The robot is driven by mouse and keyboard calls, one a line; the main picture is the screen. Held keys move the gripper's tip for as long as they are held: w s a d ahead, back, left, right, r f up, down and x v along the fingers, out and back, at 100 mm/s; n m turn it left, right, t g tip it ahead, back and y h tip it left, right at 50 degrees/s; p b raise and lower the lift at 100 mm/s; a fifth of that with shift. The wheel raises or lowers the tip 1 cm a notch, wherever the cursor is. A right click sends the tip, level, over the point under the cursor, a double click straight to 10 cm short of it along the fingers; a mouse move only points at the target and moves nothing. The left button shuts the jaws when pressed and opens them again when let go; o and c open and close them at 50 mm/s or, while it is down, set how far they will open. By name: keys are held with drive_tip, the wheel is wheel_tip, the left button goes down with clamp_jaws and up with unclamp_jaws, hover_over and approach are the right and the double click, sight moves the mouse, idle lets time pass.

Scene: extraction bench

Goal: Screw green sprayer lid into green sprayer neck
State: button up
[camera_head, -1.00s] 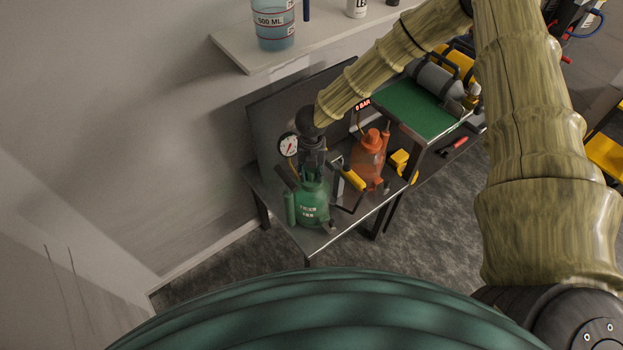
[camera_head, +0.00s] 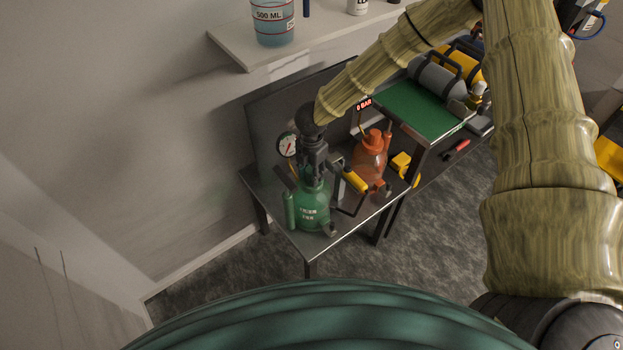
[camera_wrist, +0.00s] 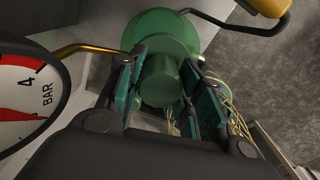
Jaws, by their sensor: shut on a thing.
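The green sprayer (camera_head: 308,214) stands upright on the dark metal bench, near its front left corner. My gripper (camera_head: 313,176) points down right over its neck, and the fingers hide the neck in the head view. In the wrist view my gripper (camera_wrist: 165,100) is shut on the green sprayer lid (camera_wrist: 160,80), with one teal pad on each side of its round knob. A wider green round part shows beyond the knob. Whether the lid is seated in the neck cannot be told.
A pressure gauge (camera_head: 287,145) is close to the left of my gripper, and looms large in the wrist view (camera_wrist: 25,90). An orange sprayer (camera_head: 368,160) and a yellow handle (camera_head: 355,181) are close on the right. A shelf (camera_head: 240,50) hangs above.

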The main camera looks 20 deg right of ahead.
drive_tip(key=o, duration=1.2)
drive_tip(key=shift+d, duration=0.1)
drive_tip(key=shift+c, duration=0.2)
drive_tip(key=shift+r, duration=0.1)
